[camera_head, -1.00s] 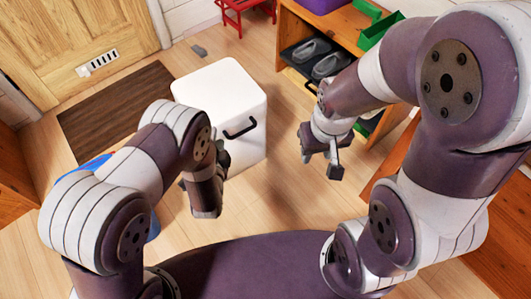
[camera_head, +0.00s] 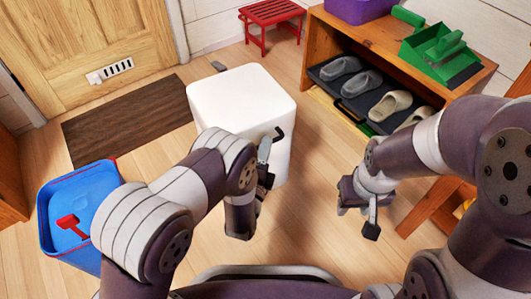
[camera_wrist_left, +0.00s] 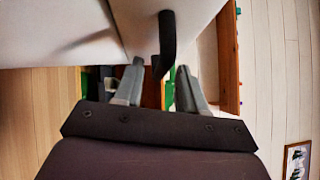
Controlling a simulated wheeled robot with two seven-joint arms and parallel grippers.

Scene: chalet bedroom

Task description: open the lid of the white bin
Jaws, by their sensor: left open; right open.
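The white bin (camera_head: 238,92) stands upright on the floor at the middle of the head view, its lid down. A black handle (camera_head: 279,134) sticks out from its front near the top. My left gripper (camera_head: 264,165) is at the bin's front, close to the handle, partly hidden by its own wrist. In the left wrist view its fingers (camera_wrist_left: 159,88) are apart, and the black handle (camera_wrist_left: 167,42) reaches down toward the gap between them. I cannot tell whether they touch it. My right gripper (camera_head: 358,212) is open and empty, apart from the bin, to its right.
A blue bucket (camera_head: 62,205) with a red part stands left of my left arm. A wooden shelf (camera_head: 395,45) with slippers and a green dustpan (camera_head: 445,55) stands at the right. A red stool (camera_head: 272,17) is behind. A brown mat (camera_head: 125,120) lies left of the bin.

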